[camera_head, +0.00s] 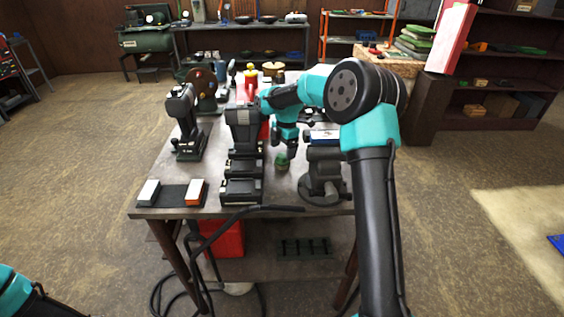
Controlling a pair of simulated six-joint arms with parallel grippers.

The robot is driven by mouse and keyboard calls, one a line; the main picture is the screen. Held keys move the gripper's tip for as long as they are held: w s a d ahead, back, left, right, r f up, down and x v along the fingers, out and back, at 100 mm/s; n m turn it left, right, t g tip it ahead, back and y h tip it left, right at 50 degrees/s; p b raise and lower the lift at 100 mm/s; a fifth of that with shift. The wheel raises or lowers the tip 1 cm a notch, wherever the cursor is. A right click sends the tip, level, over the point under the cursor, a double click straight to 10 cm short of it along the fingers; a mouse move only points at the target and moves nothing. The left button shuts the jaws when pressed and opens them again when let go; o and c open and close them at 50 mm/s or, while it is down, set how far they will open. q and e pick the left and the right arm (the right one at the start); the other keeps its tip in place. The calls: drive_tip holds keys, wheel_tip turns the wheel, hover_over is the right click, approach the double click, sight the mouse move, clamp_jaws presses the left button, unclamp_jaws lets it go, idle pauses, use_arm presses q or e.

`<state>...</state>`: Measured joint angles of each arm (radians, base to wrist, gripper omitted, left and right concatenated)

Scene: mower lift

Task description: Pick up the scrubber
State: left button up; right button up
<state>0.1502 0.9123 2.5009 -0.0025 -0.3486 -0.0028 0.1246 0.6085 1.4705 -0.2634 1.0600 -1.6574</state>
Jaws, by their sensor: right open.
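A small green, rounded object (282,162), which looks like the scrubber, stands on the grey workbench (217,150) near its middle. My right gripper (291,153) points down just above and beside it, slightly to its right in the picture. The gripper is open; its fingers are small and dark here, and I cannot tell whether they touch the object. Part of my left arm (17,290) shows at the bottom left corner; its gripper is out of view.
A dark stepped machine (243,150) stands close to the left of the green object, and a round-based grey tool (323,183) to its right. A black drill-like tool (186,122) stands at the left. White and orange blocks (172,193) lie at the front left.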

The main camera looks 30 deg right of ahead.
sight(282, 155)
drive_tip(key=shift+a+f, duration=0.15)
drive_tip(key=shift+f, duration=0.8)
drive_tip(key=shift+a+f, duration=0.1)
drive_tip(key=shift+f, duration=0.85)
drive_tip(key=shift+c, duration=0.4)
drive_tip(key=c, duration=0.9)
drive_tip(key=shift+r, duration=0.1)
drive_tip(key=shift+c, duration=0.2)
drive_tip(key=shift+r, duration=0.6)
wheel_tip(282, 155, up, 2)
drive_tip(key=shift+r, duration=0.25)
drive_tip(key=d, duration=0.6)
drive_tip(key=w+d, duration=0.1)
drive_tip(key=d, duration=1.1)
drive_tip(key=shift+w+f, duration=0.15)
drive_tip(key=shift+f, duration=0.05)
